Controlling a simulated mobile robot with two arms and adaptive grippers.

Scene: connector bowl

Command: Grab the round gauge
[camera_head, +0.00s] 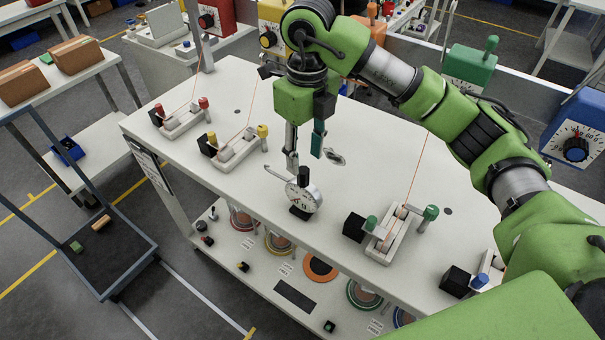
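The round gauge (308,198) has a white dial with dark markings and a metal case. It stands on a small black base near the front edge of the white table (345,215), and a thin rod reaches from it to the upper left. My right gripper (304,162) points down just above and behind the gauge in the picture. Its two fingers are spread, with a gap between them and nothing visible in it. I cannot tell whether a finger touches the gauge. My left gripper is not in view.
Fixtures with red knobs (182,121), yellow knobs (238,149) and green knobs (391,234) stand on the table. Thin orange cords rise from them. A lower shelf (238,263) holds several coloured round items. A dark-framed cart (128,251) stands at the left.

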